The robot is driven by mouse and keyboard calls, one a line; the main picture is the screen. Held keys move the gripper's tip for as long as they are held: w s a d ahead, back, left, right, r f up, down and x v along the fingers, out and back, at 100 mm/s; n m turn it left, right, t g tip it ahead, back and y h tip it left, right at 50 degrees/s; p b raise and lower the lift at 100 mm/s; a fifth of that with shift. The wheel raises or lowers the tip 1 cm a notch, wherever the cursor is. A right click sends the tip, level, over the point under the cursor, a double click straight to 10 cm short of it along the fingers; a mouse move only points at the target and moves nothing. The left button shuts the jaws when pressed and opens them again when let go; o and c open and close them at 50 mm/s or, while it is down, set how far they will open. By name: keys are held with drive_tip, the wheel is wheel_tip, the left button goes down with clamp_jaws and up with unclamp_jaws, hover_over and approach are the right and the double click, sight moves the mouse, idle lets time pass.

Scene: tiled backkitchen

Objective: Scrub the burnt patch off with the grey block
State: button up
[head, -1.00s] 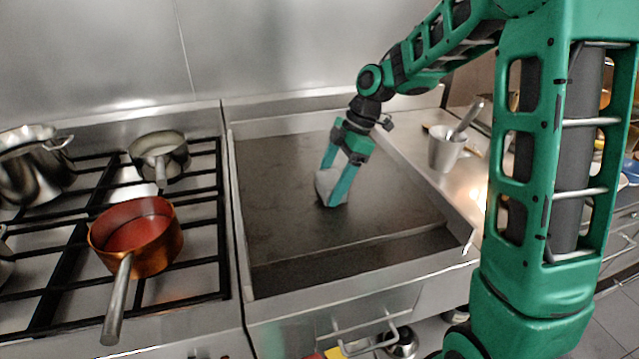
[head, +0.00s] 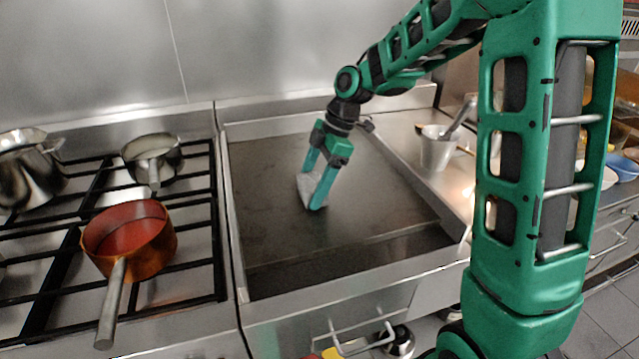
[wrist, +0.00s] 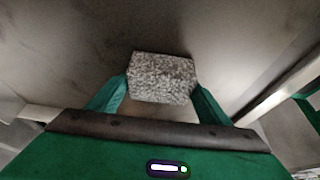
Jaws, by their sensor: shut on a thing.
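The grey block (wrist: 161,78) is speckled and sits between the two green fingers of my gripper (wrist: 160,90) in the wrist view. My gripper is shut on it. In the head view my gripper (head: 316,185) points down and holds the block (head: 306,188) at the griddle plate (head: 350,215), near its middle. The block appears to touch the plate, though its underside is hidden. The plate is dark with faint smudges. I cannot make out a distinct burnt patch; the block and fingers cover part of the surface.
A gas hob to the left carries a copper pan (head: 128,240), a small steel pan (head: 152,158) and a large pot (head: 28,175). Raised metal walls edge the griddle. A steel container (head: 437,150) with a utensil stands on the right counter.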

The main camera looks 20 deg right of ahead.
sight(301, 183)
drive_tip(key=shift+a, duration=1.25)
drive_tip(key=shift+r, duration=0.2)
wheel_tip(301, 183, up, 3)
drive_tip(key=shift+f, duration=0.2)
drive_tip(key=shift+d+r, duration=0.1)
drive_tip(key=shift+r, duration=2.45)
